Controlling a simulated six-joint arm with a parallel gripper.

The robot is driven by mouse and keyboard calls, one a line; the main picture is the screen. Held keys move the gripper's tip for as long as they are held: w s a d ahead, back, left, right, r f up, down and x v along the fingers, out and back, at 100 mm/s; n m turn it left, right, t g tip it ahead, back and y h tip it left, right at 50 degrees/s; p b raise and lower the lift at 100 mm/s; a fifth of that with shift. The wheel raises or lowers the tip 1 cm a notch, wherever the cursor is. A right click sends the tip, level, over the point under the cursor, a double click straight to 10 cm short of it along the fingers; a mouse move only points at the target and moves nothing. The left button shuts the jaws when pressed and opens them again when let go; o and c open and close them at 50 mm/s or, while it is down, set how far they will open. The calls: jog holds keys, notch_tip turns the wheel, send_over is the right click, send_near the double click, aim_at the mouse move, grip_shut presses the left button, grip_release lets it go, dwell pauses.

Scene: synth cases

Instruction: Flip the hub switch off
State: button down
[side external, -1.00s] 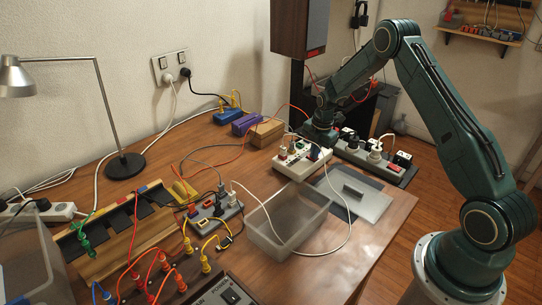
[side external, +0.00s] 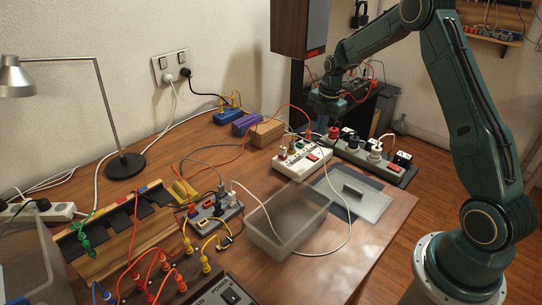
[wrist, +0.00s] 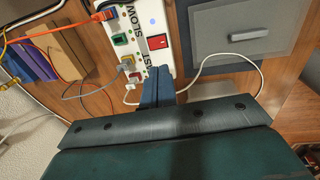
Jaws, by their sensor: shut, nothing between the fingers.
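The white hub (side external: 303,160) lies on the wooden table, with several plugs in it and a red rocker switch (side external: 312,157) near its right end. In the wrist view, the hub (wrist: 140,45) shows a printed label, small green lights, a round blue spot and the red switch (wrist: 158,42). Which way the rocker is tilted is too small to tell. My gripper (side external: 326,112) is above and behind the hub, apart from it. Its blue fingers (wrist: 158,85) are closed together and empty; in the wrist view they cover part of the hub's near end.
A dark strip with large plugs (side external: 375,155) is right of the hub. A grey lidded plate (side external: 352,192) and a translucent bin (side external: 290,225) stand in front. Blue, purple and wooden blocks (side external: 267,132) are to the left. Loose cables cross the table around the hub.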

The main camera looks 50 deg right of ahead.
aim_at(310, 155)
jog(key=shift+s+r, duration=0.2)
jog(key=shift+r, duration=1.2)
jog(key=shift+w, duration=0.1)
jog(key=shift+w+r, duration=0.15)
jog(key=shift+w, duration=0.5)
jog(key=f, duration=0.4)
jog(key=w+f, duration=0.1)
jog(key=f, duration=0.9)
jog(key=shift+w, duration=0.35)
